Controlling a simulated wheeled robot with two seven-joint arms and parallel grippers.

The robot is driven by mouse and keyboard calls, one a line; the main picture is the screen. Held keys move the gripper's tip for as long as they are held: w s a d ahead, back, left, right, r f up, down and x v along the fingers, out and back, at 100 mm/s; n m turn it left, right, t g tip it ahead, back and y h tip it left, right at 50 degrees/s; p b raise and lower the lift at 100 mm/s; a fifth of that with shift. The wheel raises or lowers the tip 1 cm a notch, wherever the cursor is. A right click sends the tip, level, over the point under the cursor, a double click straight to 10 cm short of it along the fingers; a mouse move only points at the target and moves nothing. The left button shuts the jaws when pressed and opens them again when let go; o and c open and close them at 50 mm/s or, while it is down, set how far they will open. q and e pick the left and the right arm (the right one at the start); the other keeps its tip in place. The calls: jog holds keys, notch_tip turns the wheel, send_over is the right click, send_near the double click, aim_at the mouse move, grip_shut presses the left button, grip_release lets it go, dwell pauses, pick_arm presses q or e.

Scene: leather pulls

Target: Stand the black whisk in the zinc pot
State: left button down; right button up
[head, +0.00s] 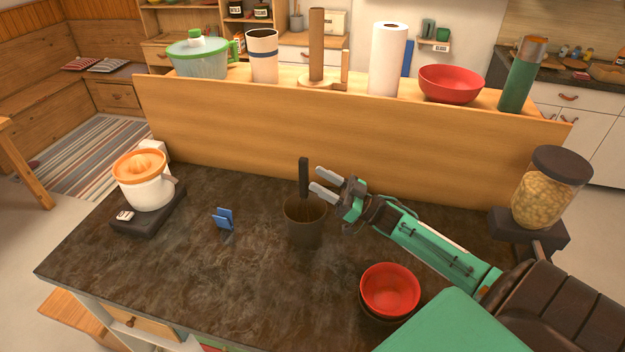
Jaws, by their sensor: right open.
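The black whisk (303,177) stands upright in the dark zinc pot (304,232) on the dark counter. Its handle rises above the rim, and its lower part is inside the pot. My right gripper (318,180) is open, its pale fingers just to the right of the handle and above the pot's right rim. I cannot tell whether a finger touches the handle. My left gripper is not in view.
A red bowl (389,289) stands near the front right, close to my right arm. A blue stand (223,218), an orange-topped juicer (146,180) and a cereal dispenser (546,190) are on the counter (180,270). A wooden ledge (250,125) bounds the back.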

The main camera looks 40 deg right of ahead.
jog(key=b+v, duration=0.3)
jog(key=v, duration=0.7)
jog(key=shift+d, duration=0.1)
dwell(0.6)
